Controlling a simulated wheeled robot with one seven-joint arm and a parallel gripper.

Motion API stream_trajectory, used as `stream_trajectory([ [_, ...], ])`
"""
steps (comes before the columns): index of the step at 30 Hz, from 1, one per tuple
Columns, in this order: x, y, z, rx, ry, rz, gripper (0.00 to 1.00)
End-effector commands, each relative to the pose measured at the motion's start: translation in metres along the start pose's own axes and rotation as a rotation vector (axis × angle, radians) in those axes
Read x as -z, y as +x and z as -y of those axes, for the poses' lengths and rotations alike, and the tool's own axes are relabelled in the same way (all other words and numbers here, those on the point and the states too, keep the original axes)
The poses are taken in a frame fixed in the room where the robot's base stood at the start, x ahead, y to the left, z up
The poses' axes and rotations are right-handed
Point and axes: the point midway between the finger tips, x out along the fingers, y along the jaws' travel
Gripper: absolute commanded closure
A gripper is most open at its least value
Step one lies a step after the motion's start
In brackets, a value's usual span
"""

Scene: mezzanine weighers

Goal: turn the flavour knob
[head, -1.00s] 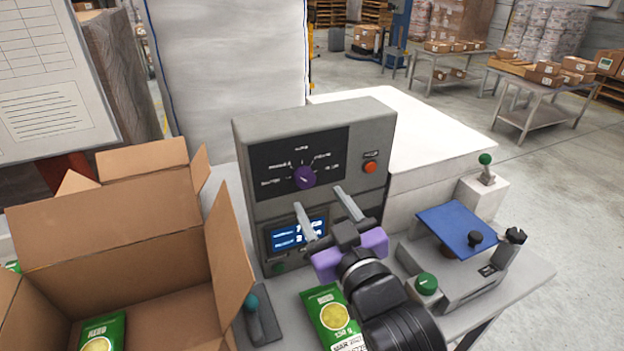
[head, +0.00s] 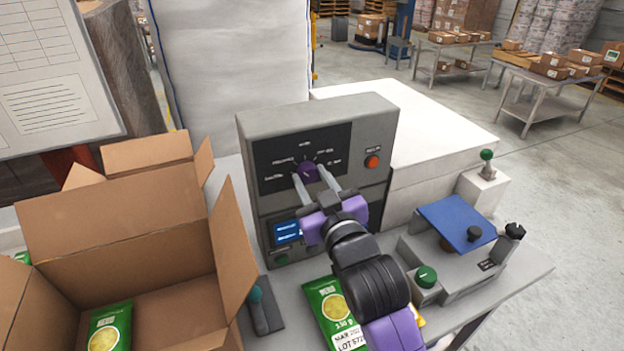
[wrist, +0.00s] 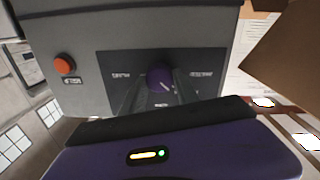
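The flavour knob (head: 307,168) is a purple round knob with a pale pointer line, on the black dial panel of a grey machine (head: 252,128). It also shows in the wrist view (wrist: 158,75). Small white labels ring it; most are too blurred to read. My gripper (head: 309,174) is open, its two grey fingers reaching to the panel with one on each side of the knob. In the wrist view the knob sits between the fingertips (wrist: 159,82), with slight gaps visible. I cannot tell whether either finger touches it. The fingers partly hide the knob's lower side.
An orange button (head: 372,161) is right of the dial. A blue display (head: 287,232) lies below, partly covered by my gripper. An open carton (head: 120,215) stands left. A green packet (head: 328,305) lies on the bench below. A blue-topped scale (head: 455,222) is at right.

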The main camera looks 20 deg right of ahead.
Motion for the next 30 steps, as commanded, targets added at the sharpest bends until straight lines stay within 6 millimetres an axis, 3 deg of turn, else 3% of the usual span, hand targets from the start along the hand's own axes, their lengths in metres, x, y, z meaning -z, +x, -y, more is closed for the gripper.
stream_trajectory([
  [1, 0.0000, -0.0001, -0.0001, 0.000, 0.000, 0.000, 0.87],
  [3, 0.0000, -0.0001, -0.0001, 0.000, 0.000, 0.000, 1.00],
  [14, 0.0000, -0.0002, -0.0003, 0.000, 0.057, 0.002, 1.00],
  [30, 0.0001, -0.0002, -0.0012, 0.004, 0.471, 0.022, 1.00],
])
